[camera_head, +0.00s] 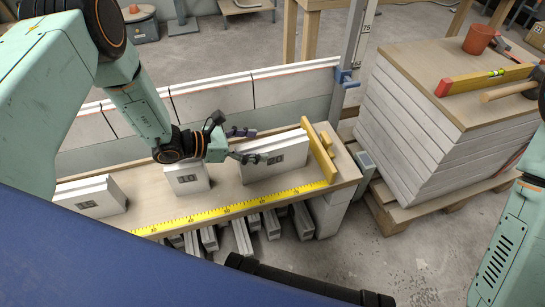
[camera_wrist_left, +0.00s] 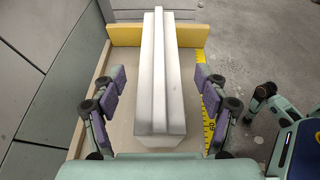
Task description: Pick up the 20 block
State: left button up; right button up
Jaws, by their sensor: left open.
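Three pale blocks with dark printed labels stand in a row on a wooden board (camera_head: 225,196): a left block (camera_head: 93,197), a short middle block (camera_head: 187,178) and a longer right block (camera_head: 276,158). The labels are too small for me to read surely, so I cannot tell which is the 20 block. My left gripper (camera_head: 245,145) is open at the near-left end of the right block. In the left wrist view, a long pale block (camera_wrist_left: 163,90) lies between the spread fingers of my left gripper (camera_wrist_left: 160,84), with gaps on both sides. My right gripper is not in view.
A yellow stop (camera_head: 319,152) stands at the board's right end, by the right block. A yellow tape (camera_head: 235,209) runs along the front edge. A slab stack (camera_head: 440,125) with a level (camera_head: 487,78) and a red cup (camera_head: 479,39) stands at right.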

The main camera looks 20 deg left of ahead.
aim_at(259, 143)
pick_arm(q)
jog(key=shift+b+x, duration=0.35)
jog(key=shift+x, duration=1.2)
jog(key=shift+a, duration=0.1)
jog(key=shift+c, duration=0.2)
grip_shut()
jog(key=shift+w+r, duration=0.15)
